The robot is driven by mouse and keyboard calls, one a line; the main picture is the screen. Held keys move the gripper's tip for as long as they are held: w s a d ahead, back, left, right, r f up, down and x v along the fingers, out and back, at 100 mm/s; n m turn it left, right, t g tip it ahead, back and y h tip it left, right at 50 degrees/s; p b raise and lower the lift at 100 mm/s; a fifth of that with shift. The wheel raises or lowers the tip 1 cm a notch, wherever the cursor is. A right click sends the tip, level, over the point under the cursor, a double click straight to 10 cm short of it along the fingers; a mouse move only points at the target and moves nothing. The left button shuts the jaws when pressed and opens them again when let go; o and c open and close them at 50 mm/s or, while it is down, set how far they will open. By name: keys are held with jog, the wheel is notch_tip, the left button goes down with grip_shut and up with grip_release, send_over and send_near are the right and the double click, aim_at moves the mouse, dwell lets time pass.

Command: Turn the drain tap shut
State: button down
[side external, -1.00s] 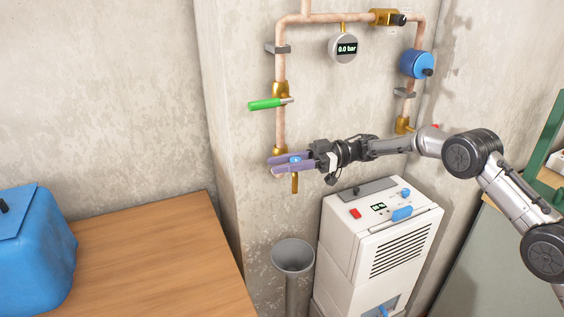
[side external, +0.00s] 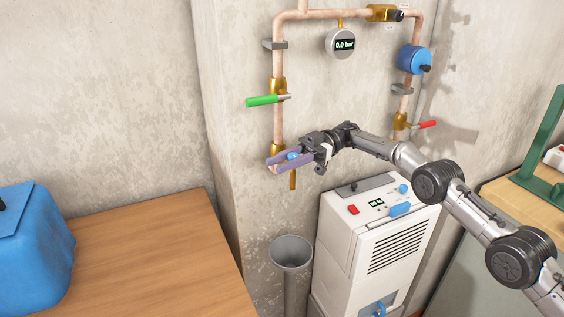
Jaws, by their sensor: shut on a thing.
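The drain tap is at the foot of the left copper pipe, with a small blue handle (side external: 293,156) and a brass spout (side external: 293,180) pointing down. My gripper (side external: 273,164) reaches in from the right, its two purple fingers shut on the blue handle, one on either side. The fingers slope down to the left. They hide most of the handle, so its exact angle cannot be told. No water shows at the spout.
A grey standpipe (side external: 291,254) opens below the spout. A white dehumidifier (side external: 380,238) stands right of it. Above are a green lever (side external: 266,100), a gauge (side external: 341,43) reading 0.0 bar and a red lever (side external: 426,124). A wooden table (side external: 150,262) with a blue container (side external: 35,245) is left.

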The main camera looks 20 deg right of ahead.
jog(key=shift+s+r+n+g, duration=0.15)
jog(key=shift+n+g, duration=0.15)
jog(key=shift+g, duration=0.2)
dwell(0.4)
jog(key=c, duration=0.9)
grip_release()
jog(key=shift+o, duration=0.2)
jog(key=shift+w+m+t, duration=0.2)
jog(key=shift+m+t, duration=0.5)
jog(key=shift+t, duration=0.4)
